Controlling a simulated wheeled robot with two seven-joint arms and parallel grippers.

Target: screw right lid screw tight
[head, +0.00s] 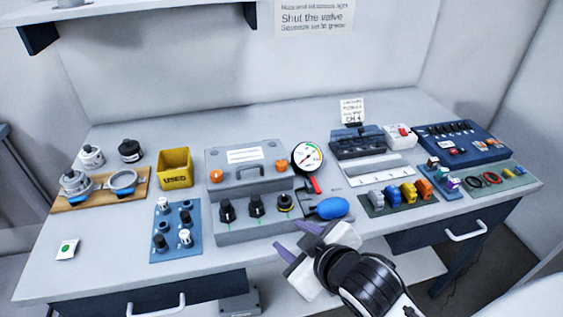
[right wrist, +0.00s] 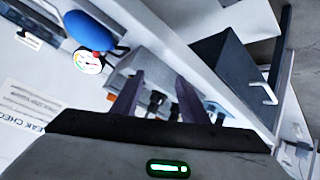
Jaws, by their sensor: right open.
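The grey device (head: 262,220) stands at the middle of the bench, with a raised lid part (head: 246,184) that carries a handle and a white label. The right lid screw (head: 281,165) is an orange knob at the lid's right side; the left lid screw (head: 216,176) is a matching orange knob. Whether either is tight cannot be seen. My right gripper (head: 300,241) is open and empty, in front of the device's right front corner and apart from both screws. In the right wrist view its fingers (right wrist: 158,100) point towards the black knobs. My left gripper is not in view.
A gauge (head: 307,157) with a red lever and a blue bulb (head: 332,208) stands right of the device. Left are a yellow bin (head: 175,168), a blue knob tray (head: 176,247) and a wooden stand (head: 69,202). Coloured blocks (head: 408,192) lie right. The bench's front left is mostly clear.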

